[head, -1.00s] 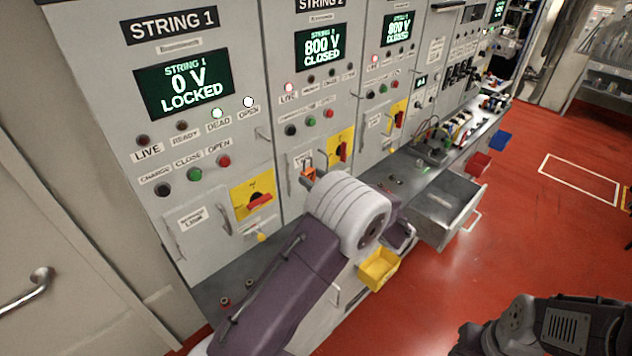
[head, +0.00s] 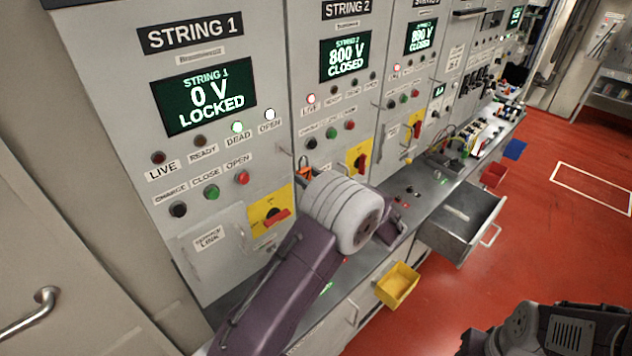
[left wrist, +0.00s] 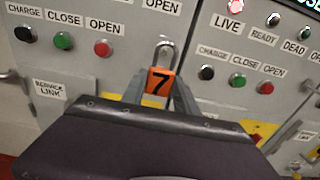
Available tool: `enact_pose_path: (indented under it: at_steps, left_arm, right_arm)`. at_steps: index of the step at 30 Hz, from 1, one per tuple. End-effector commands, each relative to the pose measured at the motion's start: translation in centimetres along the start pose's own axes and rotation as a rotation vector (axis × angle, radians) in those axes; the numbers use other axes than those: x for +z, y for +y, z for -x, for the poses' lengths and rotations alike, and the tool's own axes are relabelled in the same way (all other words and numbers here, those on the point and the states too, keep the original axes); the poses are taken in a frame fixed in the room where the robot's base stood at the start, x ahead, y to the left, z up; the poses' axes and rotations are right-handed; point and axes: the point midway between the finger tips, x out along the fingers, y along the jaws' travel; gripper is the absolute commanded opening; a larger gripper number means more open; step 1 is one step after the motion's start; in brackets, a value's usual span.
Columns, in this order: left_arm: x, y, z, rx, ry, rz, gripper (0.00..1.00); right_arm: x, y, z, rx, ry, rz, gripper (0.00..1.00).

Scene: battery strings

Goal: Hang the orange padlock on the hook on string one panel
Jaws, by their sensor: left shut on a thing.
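The orange padlock (left wrist: 160,84) is marked 7 and has a silver shackle pointing up. My left gripper (left wrist: 158,92) is shut on its body. In the head view only a bit of the padlock (head: 303,174) shows beyond my left gripper (head: 307,179), mostly hidden by my wrist. It is in front of the right part of the string one panel (head: 105,60), right of its OPEN button. The hook is not clear behind the shackle, and I cannot tell whether they touch.
The string one display (head: 204,94) reads 0 V LOCKED. A yellow switch plate with a red handle (head: 276,216) is below the buttons. The string two display (head: 345,57) reads 800 V CLOSED. An open drawer (head: 462,225) and a yellow bin (head: 398,286) jut out at right.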

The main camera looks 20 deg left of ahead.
Motion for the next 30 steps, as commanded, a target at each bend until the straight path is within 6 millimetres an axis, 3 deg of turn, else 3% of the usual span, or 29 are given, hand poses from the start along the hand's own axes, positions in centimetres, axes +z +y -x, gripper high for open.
enact_pose_path:
  at_steps: [30]
  left_arm:
    - [-1.0,0.0,-6.9,-0.001,-0.001,0.0,0.0]
  right_arm:
    - [0.1,0.0,-0.9,0.0,0.0,0.0,0.45]
